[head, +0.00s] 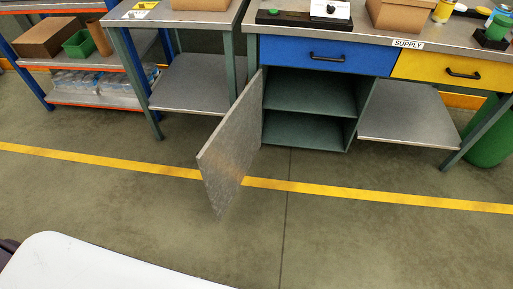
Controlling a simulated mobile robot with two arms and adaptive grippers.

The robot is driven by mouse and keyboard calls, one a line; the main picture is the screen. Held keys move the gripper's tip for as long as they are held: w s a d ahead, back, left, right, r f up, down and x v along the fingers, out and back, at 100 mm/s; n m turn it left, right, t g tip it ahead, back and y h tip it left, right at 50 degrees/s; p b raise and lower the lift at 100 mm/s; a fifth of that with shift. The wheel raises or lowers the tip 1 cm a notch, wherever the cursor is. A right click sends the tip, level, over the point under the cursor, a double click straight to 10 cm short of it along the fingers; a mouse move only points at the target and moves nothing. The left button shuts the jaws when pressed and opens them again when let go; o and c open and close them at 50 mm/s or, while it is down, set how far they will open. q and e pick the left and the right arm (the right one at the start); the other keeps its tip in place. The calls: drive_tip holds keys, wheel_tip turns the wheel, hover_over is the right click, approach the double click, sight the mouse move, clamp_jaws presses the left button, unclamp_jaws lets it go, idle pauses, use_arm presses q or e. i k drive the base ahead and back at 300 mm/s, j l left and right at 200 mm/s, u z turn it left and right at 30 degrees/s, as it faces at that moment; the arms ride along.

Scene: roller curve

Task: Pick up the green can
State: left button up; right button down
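I cannot make out for sure which thing is the green can. A small green item (497,27) stands in or behind a dark block at the far right of the workbench top (380,32), close to the picture's edge. A large green bin-like container (488,140) stands on the floor at the right, partly hidden by the bench leg and lower shelf. Neither of my grippers is in view.
The bench's cabinet door (230,140) hangs open over the floor; the cabinet shelves (310,95) look empty. A blue drawer (325,55) and yellow drawer (450,68) are shut. A shelf rack (90,65) stands left.

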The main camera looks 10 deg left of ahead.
sight(496, 31)
drive_tip(key=j+z, duration=0.4)
drive_tip(key=j, duration=0.55)
drive_tip(key=k+j+z, duration=0.1)
drive_tip(key=j+z, duration=0.3)
drive_tip(key=j, duration=0.95)
drive_tip(key=k+j, duration=0.15)
drive_tip(key=j, duration=0.8)
drive_tip(key=i+l, duration=0.1)
drive_tip(key=l, duration=0.25)
drive_tip(key=i+l, duration=0.1)
drive_tip(key=l, duration=0.3)
drive_tip(key=i+l, duration=0.15)
drive_tip(key=l, duration=0.2)
drive_tip(key=i+l+z, duration=0.1)
drive_tip(key=l, duration=0.3)
drive_tip(key=i+l, duration=0.1)
drive_tip(key=l, duration=0.25)
drive_tip(key=i+l, duration=0.15)
drive_tip(key=l, duration=0.25)
drive_tip(key=i+l, duration=0.2)
drive_tip(key=i, duration=0.15)
drive_tip(key=i+l+z, duration=0.1)
drive_tip(key=i+l, duration=0.3)
drive_tip(key=i, duration=0.3)
drive_tip(key=l+z, duration=0.05)
